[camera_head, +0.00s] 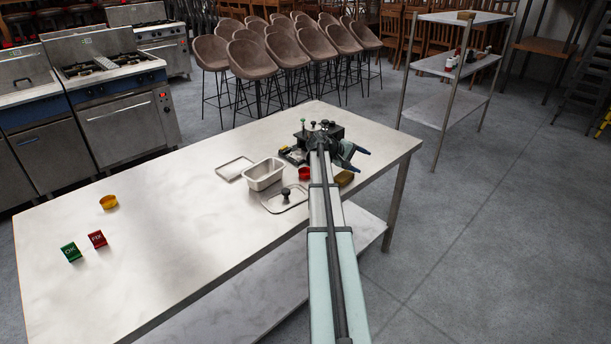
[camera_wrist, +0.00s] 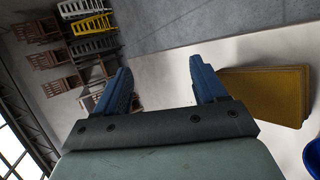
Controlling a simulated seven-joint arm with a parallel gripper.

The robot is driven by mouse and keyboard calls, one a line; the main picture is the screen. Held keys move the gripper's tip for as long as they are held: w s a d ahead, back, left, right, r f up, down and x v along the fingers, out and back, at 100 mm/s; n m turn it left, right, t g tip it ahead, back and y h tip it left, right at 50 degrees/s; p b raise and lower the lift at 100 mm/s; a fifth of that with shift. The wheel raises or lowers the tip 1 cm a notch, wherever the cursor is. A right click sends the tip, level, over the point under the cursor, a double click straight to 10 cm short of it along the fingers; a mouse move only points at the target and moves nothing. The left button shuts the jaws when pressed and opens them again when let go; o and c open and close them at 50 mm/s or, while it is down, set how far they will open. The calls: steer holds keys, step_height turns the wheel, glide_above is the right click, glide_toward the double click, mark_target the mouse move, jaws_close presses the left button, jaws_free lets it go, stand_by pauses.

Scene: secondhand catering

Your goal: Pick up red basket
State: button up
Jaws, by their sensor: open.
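A small round red container (camera_head: 304,174), the only basket-like red thing I see, stands on the steel table (camera_head: 150,240), just left of my arm in the head view. My arm hides part of its surroundings. My gripper (camera_head: 359,160) is open, with blue fingers pointing right, to the right of the red container. In the wrist view the fingers of my gripper (camera_wrist: 160,65) are spread with nothing between them. The red container does not show in the wrist view.
Near the red container are a metal pan (camera_head: 264,174), a flat lid with a dark knob (camera_head: 285,198) and a tan block (camera_head: 344,179), also in the wrist view (camera_wrist: 265,95). A yellow round container (camera_head: 108,202) and two small signs stand left. The table's left half is mostly clear.

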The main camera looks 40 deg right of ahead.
steer(key=w+a+r+m+t+y, duration=0.35)
steer(key=w+a+m+y, duration=0.2)
steer(key=w+a, duration=0.2)
steer(key=m+t+y, duration=0.2)
steer(key=m+y, duration=0.2)
steer(key=m, duration=0.1)
glide_toward(305, 168)
steer(key=s+f, duration=0.1)
steer(key=s+a+f, duration=0.1)
steer(key=f, duration=0.1)
steer(key=shift+h, duration=0.25)
steer(key=shift+w+d+f, duration=0.1)
steer(key=shift+f, duration=1.2)
steer(key=shift+w+f, duration=0.1)
steer(key=shift+f, duration=1.15)
steer(key=c, duration=0.8)
steer(key=shift+r, duration=0.1)
